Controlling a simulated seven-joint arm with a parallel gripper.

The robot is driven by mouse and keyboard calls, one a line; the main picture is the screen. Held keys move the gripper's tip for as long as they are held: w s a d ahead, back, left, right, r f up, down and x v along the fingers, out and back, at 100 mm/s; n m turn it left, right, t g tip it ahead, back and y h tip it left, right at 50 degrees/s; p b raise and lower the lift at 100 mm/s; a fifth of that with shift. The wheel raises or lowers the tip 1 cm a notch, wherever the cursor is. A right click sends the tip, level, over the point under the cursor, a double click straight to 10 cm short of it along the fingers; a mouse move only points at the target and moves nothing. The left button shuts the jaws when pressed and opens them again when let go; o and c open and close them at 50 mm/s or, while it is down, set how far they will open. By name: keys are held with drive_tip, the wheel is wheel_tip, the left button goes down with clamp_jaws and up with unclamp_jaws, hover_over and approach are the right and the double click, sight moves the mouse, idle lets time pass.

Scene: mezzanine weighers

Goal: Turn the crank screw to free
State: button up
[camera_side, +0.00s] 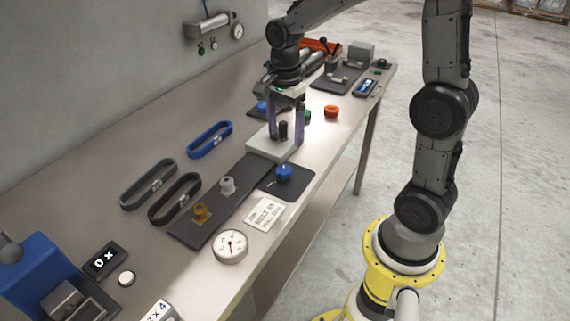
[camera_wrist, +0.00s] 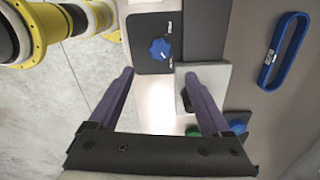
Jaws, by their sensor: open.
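A blue lobed knob (camera_side: 284,172), which looks like the crank screw, stands on a dark plate (camera_side: 268,186) near the bench's front edge. It also shows in the wrist view (camera_wrist: 160,50), just beyond the fingertips, with small white marks on the plate around it, too small to read. My gripper (camera_side: 286,137) is open, its purple fingers pointing down near a pale grey block (camera_side: 262,148) with a black post (camera_side: 283,131). In the wrist view the empty gap of my gripper (camera_wrist: 159,73) lies short of the knob, and the right finger overlaps the pale block.
A long dark board (camera_side: 215,211) holds a brass knob (camera_side: 201,213) and a grey knob (camera_side: 227,185). A round gauge (camera_side: 231,246) and a white card (camera_side: 265,213) lie nearer. Green (camera_side: 307,115) and orange (camera_side: 331,111) knobs stand beyond my gripper. Belt loops (camera_side: 210,140) lie along the wall side.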

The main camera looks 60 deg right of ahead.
sight(285, 168)
wheel_tip(285, 168, down, 11)
drive_tip(key=shift+r, duration=0.1)
idle(0.4)
clamp_jaws()
